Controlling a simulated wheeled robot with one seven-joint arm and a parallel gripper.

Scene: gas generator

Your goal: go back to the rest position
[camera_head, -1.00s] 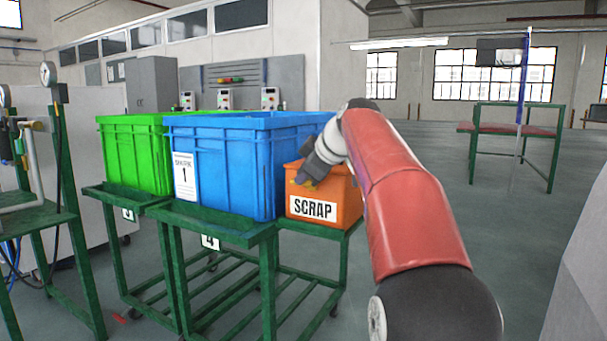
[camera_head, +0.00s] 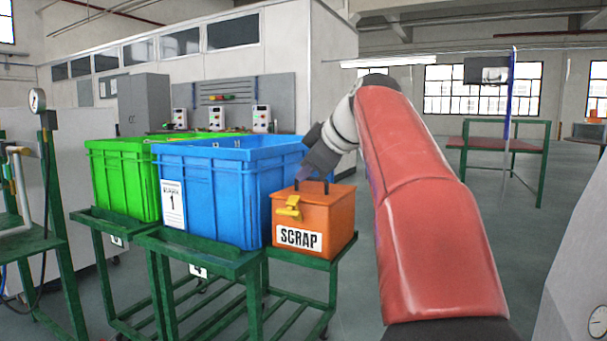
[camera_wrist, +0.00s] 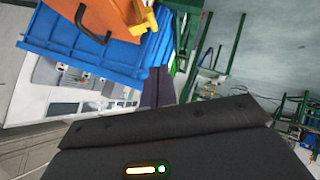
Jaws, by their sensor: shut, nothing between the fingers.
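My gripper (camera_head: 301,178) is shut and empty. In the head view its fingertips show just above the lid of the orange SCRAP box (camera_head: 333,219), near its dark handle; whether they touch it cannot be told. My red and white arm reaches it from the right. In the wrist view the shut dark fingers (camera_wrist: 155,86) show below the blue crate (camera_wrist: 100,40), with nothing between them. The SCRAP box has its lid down and a yellow latch (camera_head: 289,208) on its front. Its orange side and handle also show at the top of the wrist view (camera_wrist: 132,10).
The blue crate (camera_head: 227,205) and a green crate (camera_head: 122,185) stand left of the SCRAP box on green carts (camera_head: 200,250). A green stand with a gauge (camera_head: 37,100) is at far left. A table (camera_head: 499,145) stands at the back right. Floor between is clear.

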